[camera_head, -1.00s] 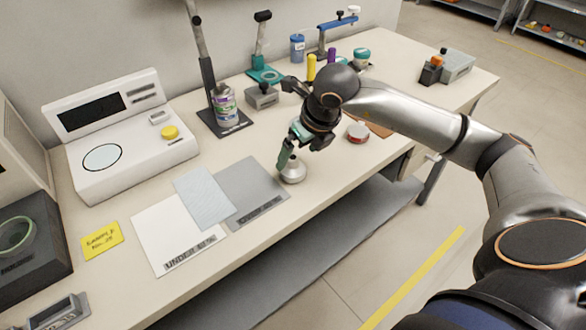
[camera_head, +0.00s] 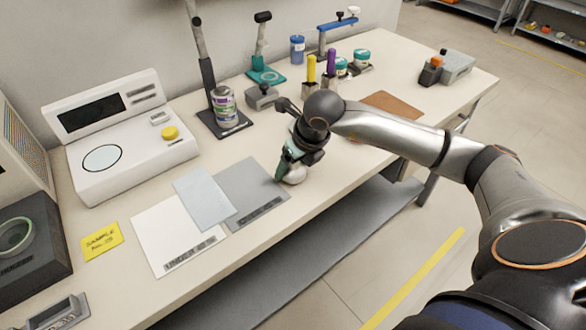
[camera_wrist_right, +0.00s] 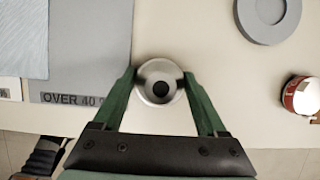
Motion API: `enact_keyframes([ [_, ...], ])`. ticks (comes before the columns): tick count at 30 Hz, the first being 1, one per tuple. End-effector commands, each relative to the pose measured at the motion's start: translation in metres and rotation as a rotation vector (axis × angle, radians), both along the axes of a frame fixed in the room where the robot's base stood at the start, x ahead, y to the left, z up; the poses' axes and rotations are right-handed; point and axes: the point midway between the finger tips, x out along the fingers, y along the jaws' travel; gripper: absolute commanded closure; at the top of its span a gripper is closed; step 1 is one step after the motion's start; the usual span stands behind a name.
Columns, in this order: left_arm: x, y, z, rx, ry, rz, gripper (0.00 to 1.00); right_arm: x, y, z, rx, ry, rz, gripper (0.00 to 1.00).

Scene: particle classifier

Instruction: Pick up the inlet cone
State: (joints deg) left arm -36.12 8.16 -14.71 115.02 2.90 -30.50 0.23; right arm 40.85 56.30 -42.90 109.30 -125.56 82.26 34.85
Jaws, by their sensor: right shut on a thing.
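The inlet cone (camera_head: 294,175) is a small silver metal piece at the right edge of the grey mat, close to the table's front edge. In the right wrist view the inlet cone (camera_wrist_right: 160,82) is seen from above, round with a dark hole in its middle. My right gripper (camera_head: 285,172) is down at it; in the wrist view the green fingers of my right gripper (camera_wrist_right: 159,85) press on its left and right sides. The cone appears to stand upright on the table. In the head view the gripper hides part of it. My left gripper is not in view.
The grey mat (camera_head: 245,188) lies just left of the cone, with a white mat (camera_head: 165,245) and a pale blue sheet (camera_head: 204,199) beyond. The wrist view shows a grey ring (camera_wrist_right: 268,15) and a red-and-white tin (camera_wrist_right: 301,95) to the right.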

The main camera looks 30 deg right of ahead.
Motion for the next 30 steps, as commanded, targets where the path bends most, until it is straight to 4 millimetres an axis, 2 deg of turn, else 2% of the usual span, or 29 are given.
enact_keyframes([
  [2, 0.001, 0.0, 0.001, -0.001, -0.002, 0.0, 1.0, 0.0, 0.0, 0.0, 0.0, 0.0, 0.0, 0.43],
  [16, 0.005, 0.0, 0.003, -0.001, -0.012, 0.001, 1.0, 0.001, 0.0, 0.001, 0.0, -0.003, 0.0, 0.94],
  [25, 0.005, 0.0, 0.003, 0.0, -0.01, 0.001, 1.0, 0.001, 0.0, 0.004, 0.0, -0.004, 0.0, 0.94],
  [30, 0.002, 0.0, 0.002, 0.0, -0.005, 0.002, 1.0, 0.001, 0.0, 0.019, 0.0, -0.006, 0.0, 0.94],
])
